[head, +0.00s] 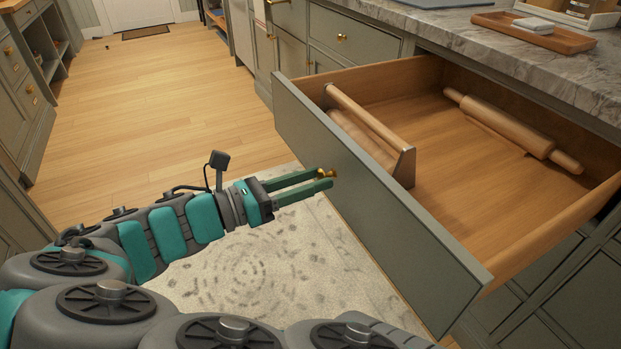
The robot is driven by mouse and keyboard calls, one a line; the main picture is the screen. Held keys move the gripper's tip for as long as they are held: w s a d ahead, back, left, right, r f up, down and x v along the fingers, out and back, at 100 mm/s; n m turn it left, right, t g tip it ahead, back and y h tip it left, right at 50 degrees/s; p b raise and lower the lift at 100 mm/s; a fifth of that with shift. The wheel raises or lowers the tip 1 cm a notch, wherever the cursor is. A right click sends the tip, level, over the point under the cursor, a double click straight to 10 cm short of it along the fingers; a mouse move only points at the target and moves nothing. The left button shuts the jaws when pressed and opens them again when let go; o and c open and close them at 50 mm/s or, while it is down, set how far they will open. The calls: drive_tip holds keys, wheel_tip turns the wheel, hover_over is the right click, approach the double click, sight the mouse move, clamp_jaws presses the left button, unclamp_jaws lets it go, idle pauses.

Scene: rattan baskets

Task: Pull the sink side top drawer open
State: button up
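The top drawer (375,200) has a grey-green front and a wooden inside. It stands pulled far out from the counter on the right. Its small brass knob (329,173) is on the front face. My gripper (325,178) is at the knob, with its two green fingers reaching it from the left. The fingertips are close on either side of the knob and look to be around it. Whether they press on it is hard to tell at this size. Inside the drawer lie a rolling pin (513,130) and a wooden holder with a bar handle (372,118).
A marble countertop (480,45) with a wooden tray (533,33) is above the drawer. More cabinets with brass knobs stand behind it and at the far left. A patterned rug (250,265) lies below my arm. The wooden floor (160,100) is clear.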

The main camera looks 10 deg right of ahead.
drive_tip(key=o, duration=0.4)
drive_tip(key=shift+a, duration=0.1)
drive_tip(key=v, duration=0.7)
drive_tip(key=shift+s+a+b, duration=0.15)
drive_tip(key=shift+a+b, duration=0.1)
drive_tip(key=shift+b, duration=0.05)
